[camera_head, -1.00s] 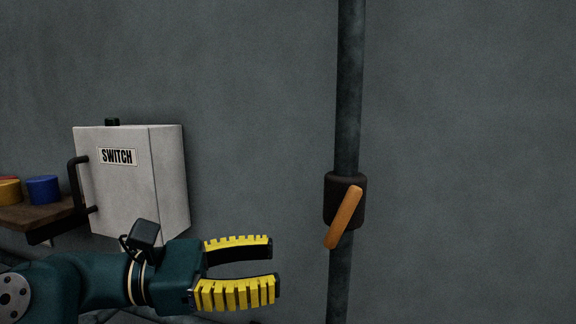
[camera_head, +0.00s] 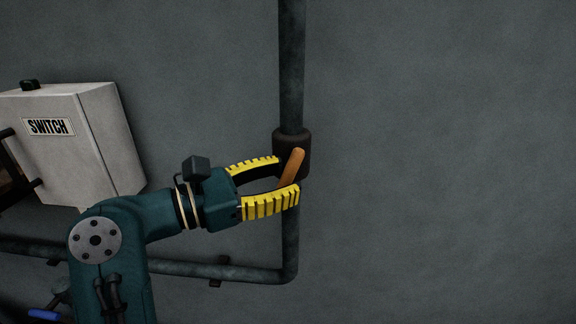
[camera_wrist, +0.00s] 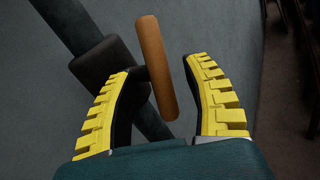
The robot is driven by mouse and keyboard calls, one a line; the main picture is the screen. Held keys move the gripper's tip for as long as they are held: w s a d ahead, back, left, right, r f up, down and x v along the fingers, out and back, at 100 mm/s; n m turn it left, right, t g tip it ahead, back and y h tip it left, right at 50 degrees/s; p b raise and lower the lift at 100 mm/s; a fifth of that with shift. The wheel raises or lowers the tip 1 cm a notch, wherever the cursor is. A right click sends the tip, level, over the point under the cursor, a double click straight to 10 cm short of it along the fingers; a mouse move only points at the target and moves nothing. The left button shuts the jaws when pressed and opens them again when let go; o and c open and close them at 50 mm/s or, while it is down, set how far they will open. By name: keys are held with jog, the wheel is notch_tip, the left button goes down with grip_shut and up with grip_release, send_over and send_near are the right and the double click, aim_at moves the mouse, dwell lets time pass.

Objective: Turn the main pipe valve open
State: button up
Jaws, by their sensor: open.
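The valve handle (camera_head: 292,167) is an orange lever, tilted from upright, on the front of a dark valve body (camera_head: 305,141) around the vertical pipe (camera_head: 291,75). My gripper (camera_head: 289,173) is open, with its yellow-padded fingers reaching the handle from the left. The near finger hides the handle's lower end in the head view. In the wrist view the handle (camera_wrist: 157,68) stands between the open fingers (camera_wrist: 160,66), and its lower end lies in the gap. I see no clear contact on both sides.
A grey switch box (camera_head: 80,140) with a dark handle is on the wall at the left. The wall to the right is bare.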

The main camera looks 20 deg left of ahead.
jog(key=shift+w+d, duration=0.4)
jog(key=shift+w, duration=0.15)
jog(key=shift+c, duration=0.3)
